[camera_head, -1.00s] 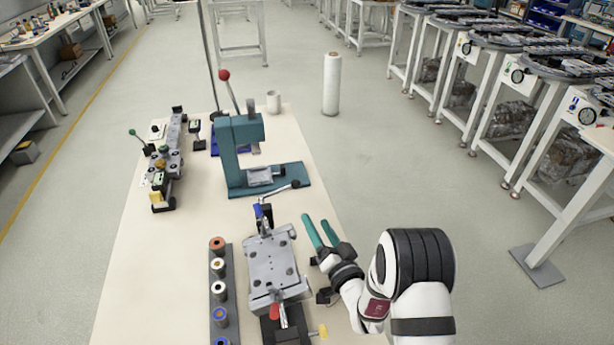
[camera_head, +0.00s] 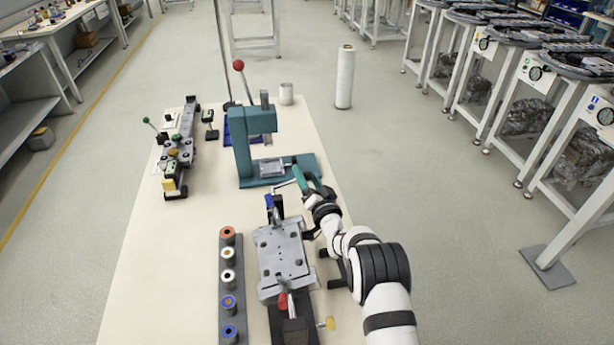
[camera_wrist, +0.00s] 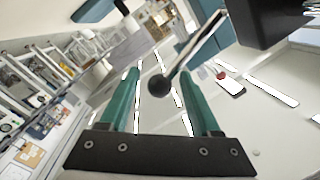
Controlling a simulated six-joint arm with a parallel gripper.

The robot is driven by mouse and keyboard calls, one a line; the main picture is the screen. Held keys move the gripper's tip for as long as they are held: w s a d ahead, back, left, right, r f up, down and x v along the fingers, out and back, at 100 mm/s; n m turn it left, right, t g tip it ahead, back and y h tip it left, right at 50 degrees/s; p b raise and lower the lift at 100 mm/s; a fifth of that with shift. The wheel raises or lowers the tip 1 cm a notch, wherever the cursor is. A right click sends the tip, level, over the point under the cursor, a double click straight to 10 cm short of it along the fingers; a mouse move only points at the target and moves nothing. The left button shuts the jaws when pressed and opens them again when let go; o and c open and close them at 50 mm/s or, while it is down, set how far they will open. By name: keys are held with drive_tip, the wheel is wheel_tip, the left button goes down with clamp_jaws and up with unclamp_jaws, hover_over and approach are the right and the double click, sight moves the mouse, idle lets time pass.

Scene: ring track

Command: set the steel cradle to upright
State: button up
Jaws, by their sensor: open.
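A light grey steel piece (camera_head: 271,167), which looks like the cradle, sits low on the base of the teal press (camera_head: 255,150). A thin rod runs near the front of the press base; its outer end is hidden by my gripper in the head view. My gripper (camera_head: 304,172) is open, with its green fingers at the right front of the press. In the wrist view, a black ball knob (camera_wrist: 159,85) on a rod (camera_wrist: 198,47) appears between the spread fingers (camera_wrist: 158,85). I cannot tell whether either finger touches it.
A grey plate fixture (camera_head: 284,253) with a red-tipped handle stands in front of the press. A rack of several rollers (camera_head: 231,278) lies left of it. Another fixture (camera_head: 179,155) is at the left. A white cup (camera_head: 286,93) stands behind the press. Bare tabletop (camera_head: 175,240) lies at left front.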

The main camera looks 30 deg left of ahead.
clamp_jaws()
idle(1.3)
